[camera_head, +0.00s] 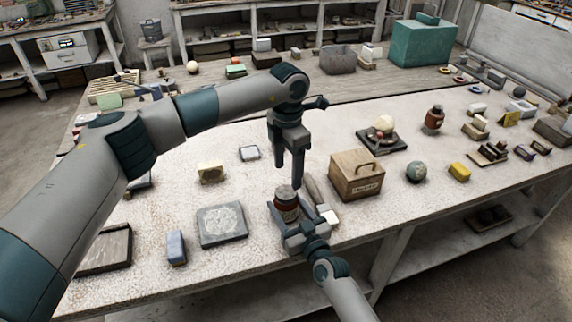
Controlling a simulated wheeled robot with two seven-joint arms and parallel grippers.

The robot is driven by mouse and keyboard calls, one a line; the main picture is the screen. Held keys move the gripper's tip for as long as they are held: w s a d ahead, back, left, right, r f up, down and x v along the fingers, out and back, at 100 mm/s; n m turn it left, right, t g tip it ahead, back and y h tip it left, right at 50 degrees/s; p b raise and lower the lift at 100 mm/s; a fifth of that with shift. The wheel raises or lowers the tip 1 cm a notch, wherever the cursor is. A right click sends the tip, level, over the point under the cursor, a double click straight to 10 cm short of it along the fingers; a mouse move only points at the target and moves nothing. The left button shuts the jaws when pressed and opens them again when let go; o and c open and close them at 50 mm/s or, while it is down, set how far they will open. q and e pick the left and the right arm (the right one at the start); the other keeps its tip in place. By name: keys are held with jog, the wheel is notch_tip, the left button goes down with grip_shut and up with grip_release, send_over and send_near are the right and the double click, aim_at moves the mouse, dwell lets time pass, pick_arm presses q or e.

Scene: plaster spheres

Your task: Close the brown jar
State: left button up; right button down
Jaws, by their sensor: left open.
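The brown jar (287,210) stands upright near the table's front edge, with a greyish round top (285,191); I cannot tell whether this is a seated lid. My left gripper (289,177) points straight down just above the jar's top, open and empty. My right gripper (291,215) reaches in from the front, its fingers around the jar's lower body. Whether they press on it cannot be made out. A second, reddish-brown jar (433,120) stands farther back on the right, away from both grippers.
A wooden box with a handle (356,178) stands close right of the jar, with a pale-headed tool (327,214) between. A grey slab (221,226) and a blue block (176,247) lie to the left. Small objects crowd the right; the table's front edge is near.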

aim_at(286, 192)
pick_arm(q)
jog(key=n, duration=0.7)
jog(key=shift+r+n, duration=0.3)
jog(key=n, duration=0.4)
jog(key=shift+a+r, duration=0.15)
jog(key=n, duration=0.4)
jog(key=shift+r, duration=0.1)
jog(key=shift+f, duration=4)
